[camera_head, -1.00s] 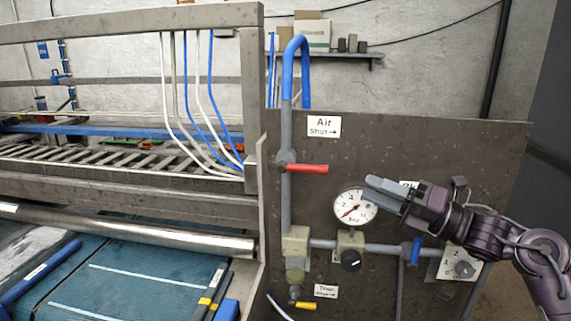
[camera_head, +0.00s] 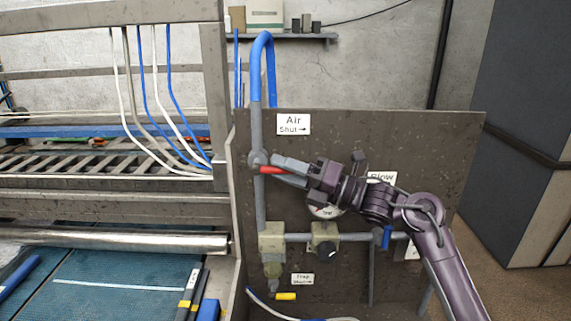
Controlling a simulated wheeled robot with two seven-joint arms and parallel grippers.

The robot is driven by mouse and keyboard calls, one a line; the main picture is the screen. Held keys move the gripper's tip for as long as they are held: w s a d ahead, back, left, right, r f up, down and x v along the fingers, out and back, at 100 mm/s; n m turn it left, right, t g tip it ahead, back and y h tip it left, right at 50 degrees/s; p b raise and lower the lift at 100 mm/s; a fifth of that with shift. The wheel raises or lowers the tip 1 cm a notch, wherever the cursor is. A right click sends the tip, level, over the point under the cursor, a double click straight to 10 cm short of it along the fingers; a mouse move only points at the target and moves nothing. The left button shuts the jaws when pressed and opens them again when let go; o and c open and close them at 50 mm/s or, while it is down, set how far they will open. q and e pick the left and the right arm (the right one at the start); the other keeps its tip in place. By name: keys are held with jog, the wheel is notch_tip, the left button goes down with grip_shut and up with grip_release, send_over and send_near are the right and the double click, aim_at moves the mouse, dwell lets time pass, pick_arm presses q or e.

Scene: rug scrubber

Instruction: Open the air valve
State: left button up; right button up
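The air valve has a red lever (camera_head: 268,170) on the grey vertical pipe (camera_head: 257,125), below the "Air Shut →" label (camera_head: 293,124). The lever points right, the way the label's arrow points. My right gripper (camera_head: 275,168) is at the lever, with one finger above it and the other below it. The fingers look spread, with the red lever showing between them; I cannot tell whether they touch it. The lever's outer end is hidden behind the fingers. My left gripper is not in view.
My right arm partly covers the pressure gauge (camera_head: 325,212) and the "Flow" label (camera_head: 382,177). Below are a black knob (camera_head: 326,249), a blue lever (camera_head: 387,237) and a yellow trap lever (camera_head: 286,296). The machine frame (camera_head: 215,90) stands close on the left.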

jog(key=shift+d, duration=0.15)
jog(key=shift+c, duration=1)
jog(key=c, duration=0.5)
grip_shut()
